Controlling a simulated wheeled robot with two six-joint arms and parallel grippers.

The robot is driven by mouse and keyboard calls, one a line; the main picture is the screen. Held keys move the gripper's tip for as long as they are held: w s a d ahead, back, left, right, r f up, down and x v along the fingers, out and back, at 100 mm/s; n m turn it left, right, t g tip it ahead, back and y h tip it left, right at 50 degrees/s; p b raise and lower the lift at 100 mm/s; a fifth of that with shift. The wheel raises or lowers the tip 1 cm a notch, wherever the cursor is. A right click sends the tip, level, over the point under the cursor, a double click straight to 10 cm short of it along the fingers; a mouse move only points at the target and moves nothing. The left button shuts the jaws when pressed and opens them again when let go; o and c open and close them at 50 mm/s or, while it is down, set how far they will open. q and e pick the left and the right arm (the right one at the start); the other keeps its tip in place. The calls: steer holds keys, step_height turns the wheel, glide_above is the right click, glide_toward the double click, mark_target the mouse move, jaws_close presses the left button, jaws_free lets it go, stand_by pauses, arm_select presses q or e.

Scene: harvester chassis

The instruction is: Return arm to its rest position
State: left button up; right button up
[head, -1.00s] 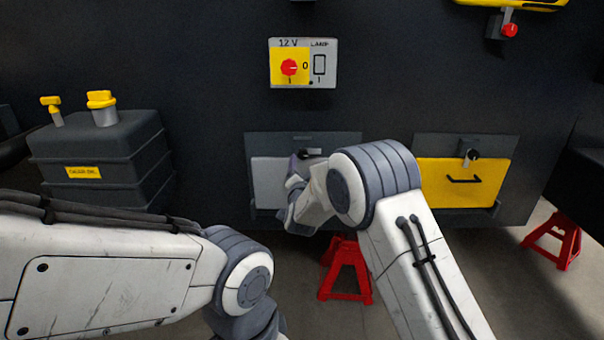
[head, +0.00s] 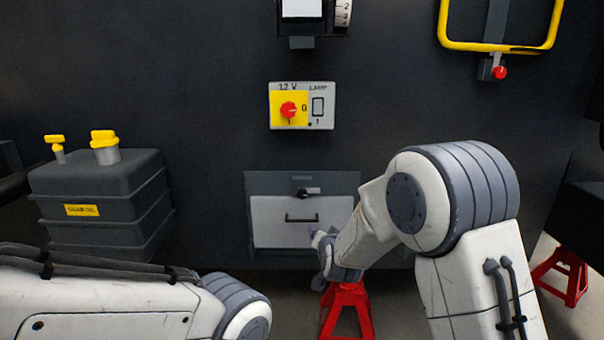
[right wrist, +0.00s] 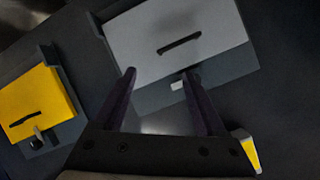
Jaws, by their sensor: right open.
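My right arm crosses the right of the head view. Its gripper (head: 322,248) is low at the lower right of a light grey panel (head: 275,235) and partly hidden by my wrist. In the right wrist view the two dark fingers (right wrist: 160,72) stand apart with nothing between them. The grey panel (right wrist: 190,25) with its dark handle lies beyond them. A latch (head: 307,192) sits above the panel in the head view. My left arm comes in at the lower left; its gripper is out of frame.
A red and yellow 12 V switch box (head: 303,106) is on the dark chassis wall. A dark gear oil tank (head: 95,205) stands left. Red stands (head: 346,308) are below. A yellow panel (right wrist: 30,100) shows in the right wrist view. A yellow frame (head: 500,47) hangs upper right.

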steer(key=s+d+f+n+g, duration=0.2)
steer(key=s+d+g, duration=0.2)
steer(key=s, duration=0.6)
steer(key=s+d+f+n+g+h, duration=0.1)
steer(key=s+d+f+g, duration=0.15)
steer(key=s+d, duration=0.45)
steer(key=s+d+f+n+g, duration=0.2)
steer(key=s+g, duration=0.2)
steer(key=s, duration=0.8)
steer(key=s+a+r+n+g, duration=0.1)
steer(key=s+a+r+n, duration=0.25)
steer(key=s+a, duration=0.35)
steer(key=s+a+r+n+g, duration=0.2)
steer(key=s+a+n, duration=0.2)
steer(key=s+a, duration=0.25)
step_height(320, 180, up, 29)
steer(key=p, duration=2.8)
steer(key=shift+s+a+f+y, duration=0.15)
steer(key=shift+f+y, duration=0.05)
steer(key=shift+y, duration=0.2)
